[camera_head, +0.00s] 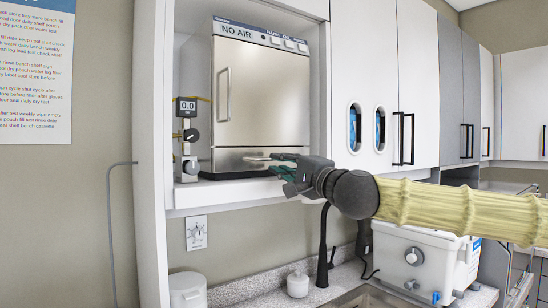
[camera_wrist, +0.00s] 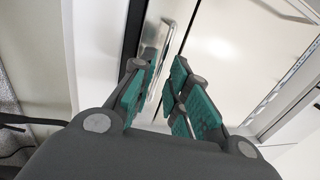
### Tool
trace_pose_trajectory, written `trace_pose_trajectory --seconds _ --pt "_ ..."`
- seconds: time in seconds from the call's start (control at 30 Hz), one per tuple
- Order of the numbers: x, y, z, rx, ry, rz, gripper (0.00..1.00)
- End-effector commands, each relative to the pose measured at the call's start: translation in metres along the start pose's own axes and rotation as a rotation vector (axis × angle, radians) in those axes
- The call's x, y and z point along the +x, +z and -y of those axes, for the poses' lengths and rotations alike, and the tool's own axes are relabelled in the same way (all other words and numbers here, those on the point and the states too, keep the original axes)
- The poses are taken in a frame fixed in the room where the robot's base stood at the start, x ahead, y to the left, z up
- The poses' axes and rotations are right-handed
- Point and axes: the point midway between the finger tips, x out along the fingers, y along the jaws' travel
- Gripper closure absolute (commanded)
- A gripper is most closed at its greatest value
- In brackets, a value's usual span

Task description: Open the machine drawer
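The machine (camera_head: 262,95) is a silver cabinet in a wall niche, with a tall door above and a low drawer front (camera_head: 228,161) below. The drawer looks shut. Its horizontal metal handle (camera_head: 256,158) is partly hidden by my gripper (camera_head: 279,168), which reaches in from the right. In the wrist view my gripper (camera_wrist: 161,70) has its teal-padded fingers apart, with the drawer handle (camera_wrist: 151,62) between them. The handle lies close to the left finger, with a gap to the right finger. I cannot tell whether a finger touches it.
The upper door has a vertical handle (camera_head: 226,94). A small gauge stand (camera_head: 187,138) is left of the machine. White cabinets (camera_head: 365,60) stand right of the niche. A counter below holds a white jar (camera_head: 298,284) and a white box unit (camera_head: 412,258).

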Motion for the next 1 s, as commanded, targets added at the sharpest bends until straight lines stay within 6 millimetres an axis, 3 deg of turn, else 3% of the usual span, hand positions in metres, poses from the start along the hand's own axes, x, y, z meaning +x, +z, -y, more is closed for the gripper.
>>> trace_pose_trajectory --seconds 0.1,0.33,0.7,0.83,1.0 --pt "0.019 0.001 0.001 0.001 0.0 0.002 0.83" --pt "0.04 0.0 0.001 0.001 0.0 0.001 0.83" --pt "0.044 0.0 0.0 0.0 -0.001 0.001 0.83" --pt "0.044 0.0 0.0 0.0 -0.001 0.0 1.0" --pt "0.044 0.0 0.0 0.0 -0.001 0.0 1.0"
